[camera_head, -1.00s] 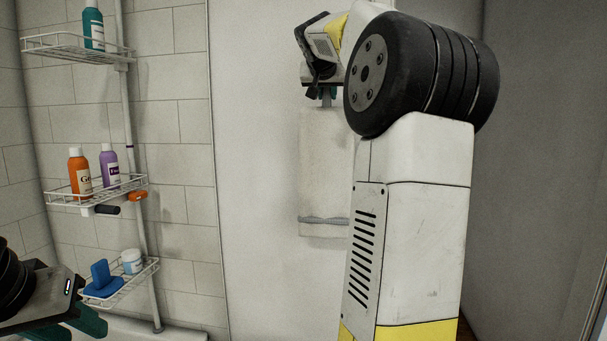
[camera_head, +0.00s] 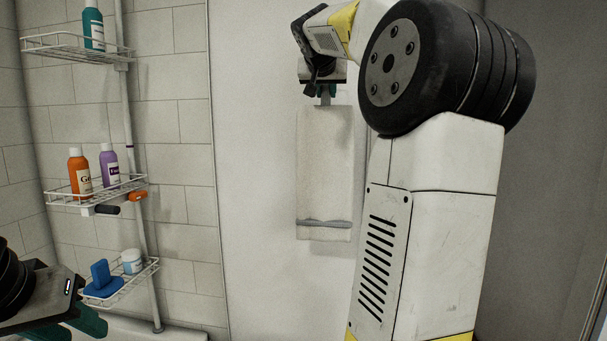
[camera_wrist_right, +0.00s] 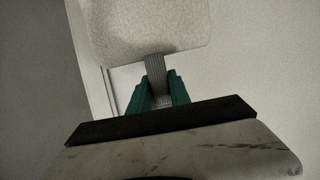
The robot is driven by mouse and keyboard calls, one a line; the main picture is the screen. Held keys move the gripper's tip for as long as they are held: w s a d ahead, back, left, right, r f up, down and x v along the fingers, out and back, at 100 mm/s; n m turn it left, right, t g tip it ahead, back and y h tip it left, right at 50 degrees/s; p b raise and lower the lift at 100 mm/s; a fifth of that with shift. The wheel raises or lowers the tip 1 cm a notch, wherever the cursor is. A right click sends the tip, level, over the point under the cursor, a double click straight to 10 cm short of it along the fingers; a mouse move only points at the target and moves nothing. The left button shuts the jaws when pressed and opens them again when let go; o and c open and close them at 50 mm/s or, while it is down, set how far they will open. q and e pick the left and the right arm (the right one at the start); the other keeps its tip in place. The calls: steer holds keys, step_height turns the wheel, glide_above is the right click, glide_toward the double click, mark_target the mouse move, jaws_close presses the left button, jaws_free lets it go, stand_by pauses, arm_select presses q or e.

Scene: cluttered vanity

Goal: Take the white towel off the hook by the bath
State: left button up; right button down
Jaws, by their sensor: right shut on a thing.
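The white towel (camera_head: 325,165) hangs straight down in front of the pale wall in the head view, with a grey stripe near its lower edge. My right gripper (camera_head: 326,93) is just above it, pointing down. In the right wrist view its green fingers (camera_wrist_right: 159,92) are shut on the grey ribbed loop (camera_wrist_right: 156,67) that joins the white towel (camera_wrist_right: 148,28). The hook is not visible, so I cannot tell whether the loop still touches it. My left gripper (camera_head: 75,322) is low at the left, cut by the frame, away from the towel; its opening is unclear.
A wire shower shelf (camera_head: 95,190) on the tiled wall at the left holds an orange bottle (camera_head: 79,172), a purple bottle (camera_head: 109,166), a teal bottle (camera_head: 94,27), a blue item (camera_head: 103,276) and a jar (camera_head: 132,262). The wall between shelf and towel is bare.

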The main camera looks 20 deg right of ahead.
steer(key=shift+s+a+r, duration=0.1)
steer(key=shift+s+a, duration=0.35)
steer(key=shift+s, duration=0.25)
steer(key=shift+s+a+r, duration=0.1)
steer(key=shift+s+a, duration=0.3)
steer(key=shift+s, duration=0.3)
